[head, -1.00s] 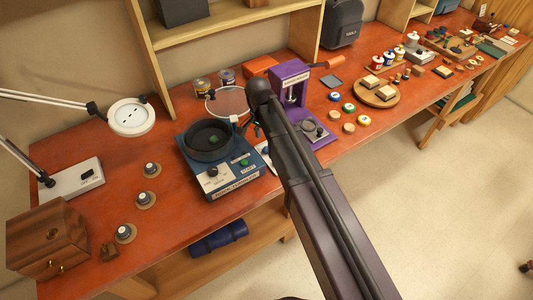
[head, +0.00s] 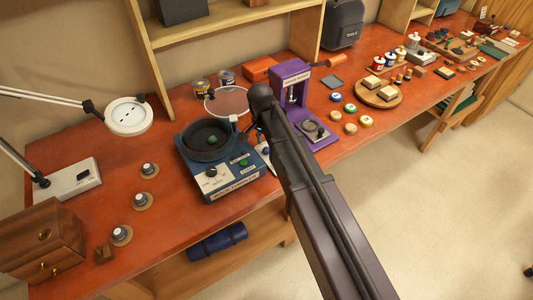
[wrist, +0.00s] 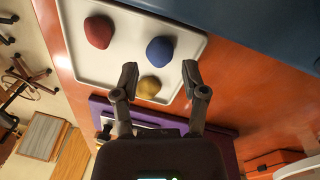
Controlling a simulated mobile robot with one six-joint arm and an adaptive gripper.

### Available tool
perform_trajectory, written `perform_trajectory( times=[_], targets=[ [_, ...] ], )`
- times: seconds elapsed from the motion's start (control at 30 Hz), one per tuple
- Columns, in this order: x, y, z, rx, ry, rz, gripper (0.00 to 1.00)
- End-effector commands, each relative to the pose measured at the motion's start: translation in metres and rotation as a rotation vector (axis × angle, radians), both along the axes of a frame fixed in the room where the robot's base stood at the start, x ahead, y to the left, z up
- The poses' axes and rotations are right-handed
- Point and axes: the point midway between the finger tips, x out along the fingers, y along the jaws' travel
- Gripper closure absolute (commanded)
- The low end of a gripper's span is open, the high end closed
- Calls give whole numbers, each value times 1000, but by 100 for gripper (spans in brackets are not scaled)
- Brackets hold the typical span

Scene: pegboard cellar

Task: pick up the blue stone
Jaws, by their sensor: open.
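The blue stone (wrist: 161,50) lies on a white tray (wrist: 122,62) in the wrist view. A red stone (wrist: 98,31) lies to its left and a yellow stone (wrist: 149,87) just below it, on the same tray. My gripper (wrist: 160,73) is open and empty, its fingertips on either side below the blue stone in the picture. The gap to the stone's height is hard to judge. In the head view my arm hides the stones and most of the gripper; only a sliver of the tray shows beside the rock tumbler.
A blue rock tumbler (head: 229,180) stands left of my arm, and a purple press (head: 291,85) stands behind it. A round wooden board (head: 378,95) and several paint pots lie to the right. The orange bench top (head: 178,203) has free room near the front left.

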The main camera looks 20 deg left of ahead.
Motion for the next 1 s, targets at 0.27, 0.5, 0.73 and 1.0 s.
perform_trajectory(
  times=[0.27,0.5,0.73,1.0],
  targets=[
    [0,-3,-24,0,0,0,44],
    [-1,-4,-29,0,0,0,44],
    [-1,-4,-28,0,0,0,44],
    [-1,-3,-28,0,0,1,44]
  ],
)
